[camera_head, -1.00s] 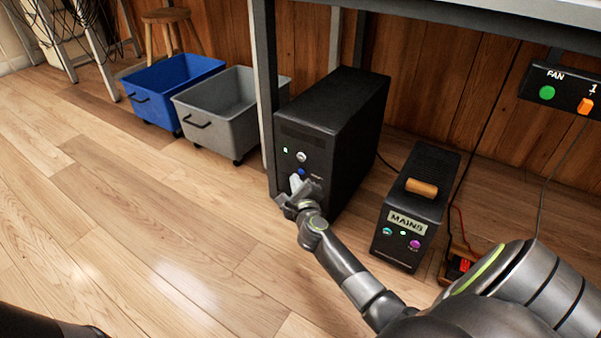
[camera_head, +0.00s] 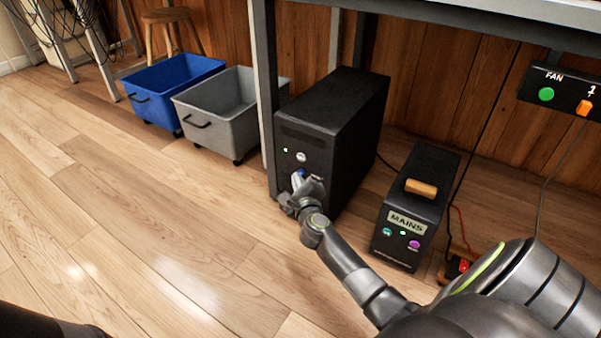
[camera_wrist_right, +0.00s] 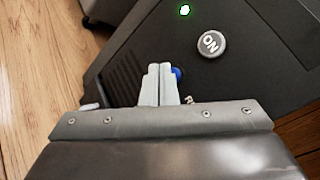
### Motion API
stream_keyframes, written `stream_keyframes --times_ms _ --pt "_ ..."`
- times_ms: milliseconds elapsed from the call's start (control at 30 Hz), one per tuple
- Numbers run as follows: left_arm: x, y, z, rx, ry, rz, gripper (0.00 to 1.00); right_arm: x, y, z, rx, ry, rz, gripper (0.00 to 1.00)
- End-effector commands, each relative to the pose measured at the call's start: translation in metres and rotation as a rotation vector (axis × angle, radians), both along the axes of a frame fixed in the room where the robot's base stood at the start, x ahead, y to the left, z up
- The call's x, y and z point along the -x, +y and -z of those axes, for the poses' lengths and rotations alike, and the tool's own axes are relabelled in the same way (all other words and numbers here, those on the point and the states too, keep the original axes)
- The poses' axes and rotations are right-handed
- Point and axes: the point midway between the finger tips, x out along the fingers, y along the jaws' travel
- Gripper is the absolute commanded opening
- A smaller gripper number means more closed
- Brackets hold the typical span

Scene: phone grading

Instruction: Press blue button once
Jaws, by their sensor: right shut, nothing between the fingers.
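The blue button (camera_wrist_right: 177,72) is a small round knob on the front of the black computer tower (camera_head: 345,100). In the right wrist view it shows just right of my right gripper's fingertips (camera_wrist_right: 160,70), partly hidden by them. In the head view the blue button (camera_head: 301,172) shows right at the tips of my right gripper (camera_head: 297,181). The right gripper is shut and empty, close to the tower's front. I cannot tell whether the fingertips touch the button. My left gripper is not in view.
A round silver ON button (camera_wrist_right: 211,43) and a green light (camera_wrist_right: 185,10) are on the same front panel. A black MAINS box (camera_head: 420,190) stands to the right. Grey (camera_head: 225,125) and blue (camera_head: 160,100) bins are at the left. A desk leg (camera_head: 264,90) stands beside the tower.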

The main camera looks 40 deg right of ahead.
Motion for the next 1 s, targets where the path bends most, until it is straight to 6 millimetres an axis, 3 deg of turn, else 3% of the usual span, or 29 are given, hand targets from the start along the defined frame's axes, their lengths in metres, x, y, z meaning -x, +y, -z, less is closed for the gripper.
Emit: stream_keyframes --times_ms 1000 --pt "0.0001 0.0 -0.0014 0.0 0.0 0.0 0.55 -0.0036 -0.0084 0.0 0.0 0.0 0.0 0.0"
